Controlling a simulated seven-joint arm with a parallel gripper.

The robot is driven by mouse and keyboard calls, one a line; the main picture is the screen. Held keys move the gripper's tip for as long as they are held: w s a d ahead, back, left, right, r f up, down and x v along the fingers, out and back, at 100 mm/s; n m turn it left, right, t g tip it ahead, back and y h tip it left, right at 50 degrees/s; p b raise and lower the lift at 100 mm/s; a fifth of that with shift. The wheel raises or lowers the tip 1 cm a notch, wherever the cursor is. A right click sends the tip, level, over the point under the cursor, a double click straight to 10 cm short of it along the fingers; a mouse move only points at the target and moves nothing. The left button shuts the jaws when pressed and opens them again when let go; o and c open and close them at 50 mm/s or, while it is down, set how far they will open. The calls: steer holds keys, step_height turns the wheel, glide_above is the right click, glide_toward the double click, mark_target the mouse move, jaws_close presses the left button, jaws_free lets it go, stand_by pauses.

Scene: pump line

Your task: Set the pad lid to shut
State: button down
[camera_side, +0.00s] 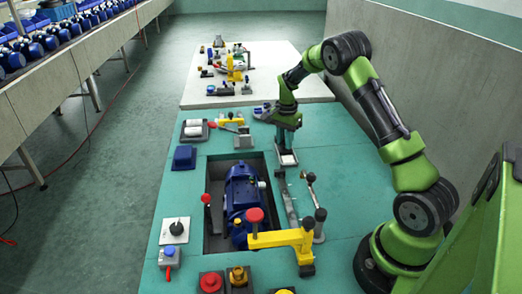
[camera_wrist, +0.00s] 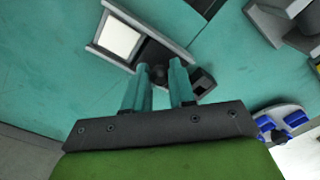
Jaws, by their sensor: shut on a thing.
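The pad is a white square (camera_wrist: 120,40) in a grey frame in the wrist view; in the side view its white face (camera_side: 287,159) shows just below my gripper (camera_side: 287,143). The pad lid (camera_wrist: 148,50) looks like a dark plate beside the white square, within the same frame, so the white face is uncovered. A black knob stands on the dark plate. In the wrist view my gripper (camera_wrist: 163,72) has its two teal fingers on either side of this knob, shut on it. The fingers partly hide the plate. In the side view my gripper hides the lid.
A blue pump (camera_side: 242,195) sits in a recess in the green table. A yellow clamp arm (camera_side: 280,238), grey levers (camera_side: 312,190) and a red-knobbed lever (camera_side: 207,200) stand nearby. A tray with white rolls (camera_side: 194,129) is at the left. A white table (camera_side: 270,60) adjoins behind.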

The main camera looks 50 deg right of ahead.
steer(key=shift+s+a, duration=2.15)
steer(key=shift+s, duration=0.05)
steer(key=c, duration=0.9)
jaws_free()
steer(key=shift+c, duration=0.2)
step_height(320, 180, up, 17)
